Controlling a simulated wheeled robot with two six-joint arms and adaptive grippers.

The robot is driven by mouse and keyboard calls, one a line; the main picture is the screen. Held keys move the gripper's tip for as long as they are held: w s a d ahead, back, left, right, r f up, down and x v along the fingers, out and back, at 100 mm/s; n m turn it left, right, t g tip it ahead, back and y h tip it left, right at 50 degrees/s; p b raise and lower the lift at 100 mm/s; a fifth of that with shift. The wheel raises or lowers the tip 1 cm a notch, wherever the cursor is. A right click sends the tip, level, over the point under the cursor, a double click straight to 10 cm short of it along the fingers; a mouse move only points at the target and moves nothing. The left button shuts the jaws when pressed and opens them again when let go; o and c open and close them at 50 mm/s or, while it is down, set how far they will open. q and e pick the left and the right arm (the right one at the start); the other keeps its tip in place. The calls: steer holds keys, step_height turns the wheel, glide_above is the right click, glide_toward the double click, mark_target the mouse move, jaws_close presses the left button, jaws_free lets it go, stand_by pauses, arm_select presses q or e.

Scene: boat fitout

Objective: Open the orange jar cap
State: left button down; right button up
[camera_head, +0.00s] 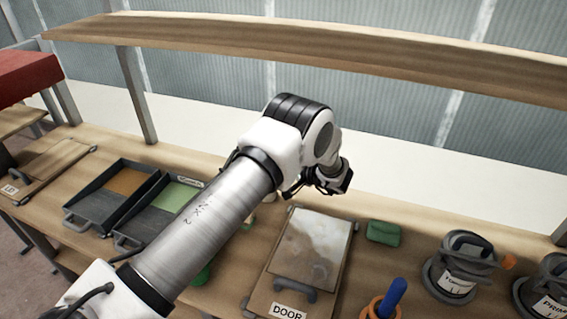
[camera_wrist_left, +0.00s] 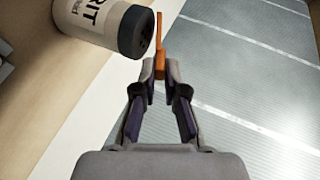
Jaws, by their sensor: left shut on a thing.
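My left gripper (camera_wrist_left: 160,75) is shut on a thin orange piece (camera_wrist_left: 159,62) that sticks up beyond the fingertips in the wrist view. I cannot tell whether this piece is the orange jar cap. In the head view the left gripper (camera_head: 335,180) is above the back of the bench, too small to show what it holds. A white container (camera_wrist_left: 98,18) with a dark end and lettering ending in "RIT" lies close to the left of the orange piece in the wrist view. I cannot make out an orange-capped jar in the head view. My right gripper is not in view.
A board labelled DOOR (camera_head: 290,311) lies on the bench (camera_head: 225,300). A green block (camera_head: 383,232) and labelled grey pots (camera_head: 460,270) are to its right. A blue handle (camera_head: 392,293) stands in an orange ring. Dark trays (camera_head: 110,195) are left. A wooden shelf (camera_head: 330,45) runs above.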

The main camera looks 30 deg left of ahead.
arm_select(q)
steer(key=shift+s+a+r+n+h+p, duration=0.1)
steer(key=shift+a+r+n+h+p, duration=0.15)
steer(key=shift+r+h+p, duration=0.45)
steer(key=shift+s+a+r+n+h+p, duration=0.15)
steer(key=shift+a+r+h+p, duration=0.25)
steer(key=shift+p, duration=0.45)
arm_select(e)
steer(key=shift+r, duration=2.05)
arm_select(q)
steer(key=shift+w+d+f, duration=0.1)
steer(key=shift+f, duration=0.1)
steer(key=c, duration=1.2)
jaws_free()
steer(key=v, duration=1.2)
